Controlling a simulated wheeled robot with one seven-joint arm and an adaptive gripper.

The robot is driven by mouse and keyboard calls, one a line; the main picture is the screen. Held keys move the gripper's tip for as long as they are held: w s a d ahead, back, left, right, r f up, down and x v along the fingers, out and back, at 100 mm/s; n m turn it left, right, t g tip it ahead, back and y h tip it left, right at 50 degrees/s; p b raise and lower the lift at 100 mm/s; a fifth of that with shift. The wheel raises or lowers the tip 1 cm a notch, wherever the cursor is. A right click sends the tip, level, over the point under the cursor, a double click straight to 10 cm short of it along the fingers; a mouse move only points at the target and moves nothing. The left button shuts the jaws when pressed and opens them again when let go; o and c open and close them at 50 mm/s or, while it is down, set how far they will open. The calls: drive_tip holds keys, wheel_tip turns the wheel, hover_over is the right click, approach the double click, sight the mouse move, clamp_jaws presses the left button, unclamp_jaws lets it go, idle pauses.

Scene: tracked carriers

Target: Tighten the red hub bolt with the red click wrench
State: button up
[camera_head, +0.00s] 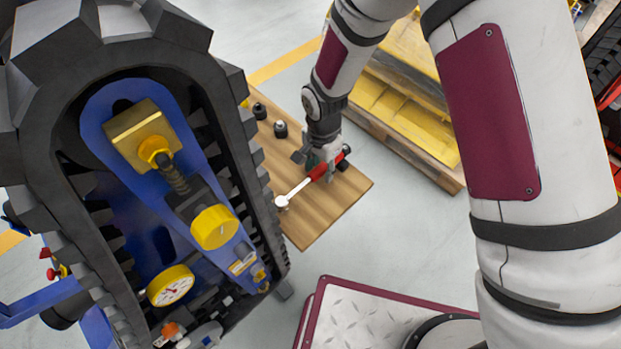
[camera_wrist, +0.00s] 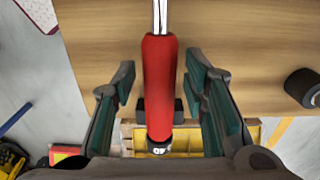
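The red click wrench (camera_head: 318,171) lies on the wooden table, its silver shaft and head pointing toward the tracked carrier. My gripper (camera_head: 322,163) is over its red handle. In the wrist view, the red handle (camera_wrist: 160,85) lies between the open fingers of my gripper (camera_wrist: 161,84), with a gap on each side. The tracked carrier (camera_head: 215,85) fills the left of the head view, with a blue frame and yellow caps. I cannot make out a red hub bolt for sure in either view.
The wooden table (camera_head: 311,232) stands beside the track. Black sockets (camera_head: 281,129) stand on it; one also shows at the right of the wrist view (camera_wrist: 303,88). Yellow crates on a pallet (camera_head: 405,110) stand behind. Grey floor is open in front of the table.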

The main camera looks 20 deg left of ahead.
clamp_jaws()
drive_tip(key=shift+r+p, duration=1.35)
drive_tip(key=shift+r, duration=2.25)
drive_tip(key=shift+w, duration=0.1)
